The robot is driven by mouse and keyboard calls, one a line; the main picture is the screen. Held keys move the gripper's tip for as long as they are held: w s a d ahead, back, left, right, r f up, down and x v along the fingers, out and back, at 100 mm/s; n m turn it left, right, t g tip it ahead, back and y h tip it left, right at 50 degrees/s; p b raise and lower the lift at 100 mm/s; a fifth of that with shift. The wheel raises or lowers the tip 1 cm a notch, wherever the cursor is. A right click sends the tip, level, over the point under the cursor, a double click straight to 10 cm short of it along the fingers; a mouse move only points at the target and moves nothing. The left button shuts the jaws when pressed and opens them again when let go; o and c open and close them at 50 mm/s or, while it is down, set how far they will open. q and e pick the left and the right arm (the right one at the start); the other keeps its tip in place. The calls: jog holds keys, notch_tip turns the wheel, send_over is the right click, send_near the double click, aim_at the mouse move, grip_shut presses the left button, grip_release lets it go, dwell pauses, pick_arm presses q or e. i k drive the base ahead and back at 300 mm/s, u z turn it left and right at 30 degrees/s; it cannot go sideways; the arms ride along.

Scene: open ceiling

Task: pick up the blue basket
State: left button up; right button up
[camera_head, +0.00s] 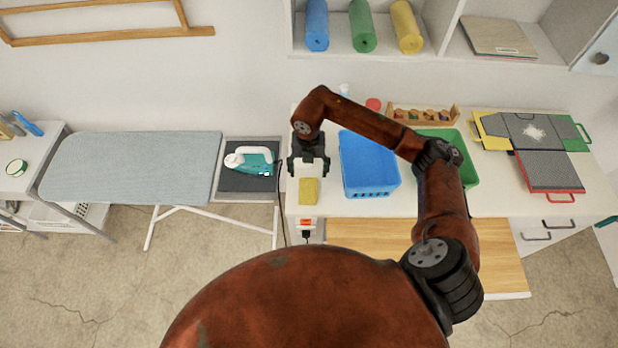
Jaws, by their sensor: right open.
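The blue basket (369,166) stands on the white counter, right of the picture's middle. My right gripper (308,170) hangs open just left of the basket's left wall, pointing down, above and behind a yellow sponge (309,191). It looks apart from the basket. My left gripper is not in the picture.
A green basket (467,165) stands right of the blue one, partly behind my arm. Coloured boards (545,170) lie farther right. An ironing board (130,170) with an iron (249,160) is at the left. A wooden rack (423,115) stands behind the baskets. Rolled mats (363,27) fill a shelf above.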

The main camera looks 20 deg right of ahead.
aim_at(370, 169)
jog(key=z, duration=1.45)
